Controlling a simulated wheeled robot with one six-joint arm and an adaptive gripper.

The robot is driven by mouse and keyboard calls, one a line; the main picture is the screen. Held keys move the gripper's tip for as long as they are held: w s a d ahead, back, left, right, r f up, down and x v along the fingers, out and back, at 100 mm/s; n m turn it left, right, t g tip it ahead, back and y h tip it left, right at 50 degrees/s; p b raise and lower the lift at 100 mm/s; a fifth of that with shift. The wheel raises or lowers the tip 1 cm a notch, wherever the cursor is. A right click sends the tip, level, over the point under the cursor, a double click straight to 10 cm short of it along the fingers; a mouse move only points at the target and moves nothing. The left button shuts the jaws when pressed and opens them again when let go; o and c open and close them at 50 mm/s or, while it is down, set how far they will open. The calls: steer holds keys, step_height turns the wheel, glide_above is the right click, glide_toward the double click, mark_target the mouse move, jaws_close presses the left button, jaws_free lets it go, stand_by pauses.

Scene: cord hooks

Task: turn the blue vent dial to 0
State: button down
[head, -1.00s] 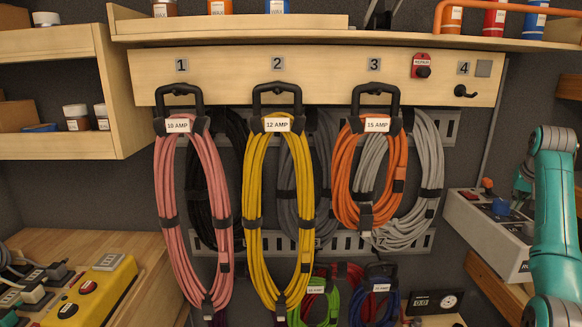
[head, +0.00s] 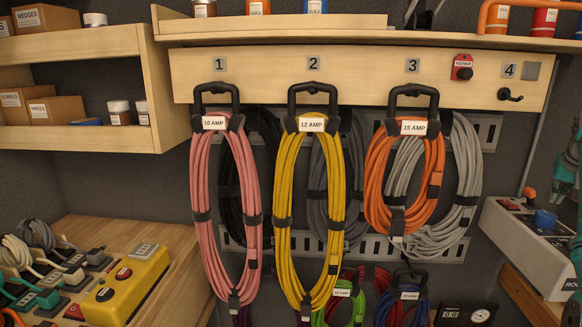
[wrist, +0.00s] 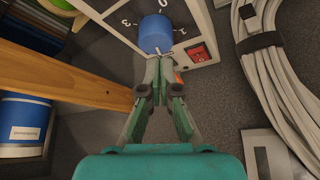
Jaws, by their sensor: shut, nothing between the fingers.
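The blue vent dial (wrist: 155,33) shows at the top of the wrist view, on a pale panel with the marks 0, 1 and 3 around it. Its pointer cannot be made out. My gripper (wrist: 158,60) is shut and empty, its fingertips at the dial's lower edge in that view; I cannot tell if they touch it. In the head view the dial (head: 544,218) sits on a pale control box (head: 520,245) at the right. My gripper is not clearly visible there.
A red switch (wrist: 197,53) is close beside the dial. A wooden bar (wrist: 70,80) lies left of my gripper in the wrist view, and a grey cord coil (wrist: 270,70) hangs to its right. Several cord coils hang on the rack, including the orange coil (head: 378,185).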

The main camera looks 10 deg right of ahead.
mark_target(551, 229)
steer(key=shift+w+a+f, duration=0.1)
steer(key=shift+w+f, duration=0.05)
steer(key=shift+f, duration=0.95)
steer(key=shift+w+a+f, duration=0.15)
steer(key=shift+f, duration=1)
steer(key=shift+w+a+f, duration=0.1)
steer(key=shift+w+f, duration=0.05)
steer(key=shift+f, duration=0.95)
steer(key=shift+d, duration=0.15)
steer(key=shift+s+d, duration=0.55)
steer(key=shift+s, duration=0.15)
steer(key=shift+s+d, duration=0.35)
steer(key=shift+d, duration=0.3)
steer(key=shift+s+a, duration=0.1)
steer(key=shift+s, duration=0.2)
step_height(551, 229, up, 6)
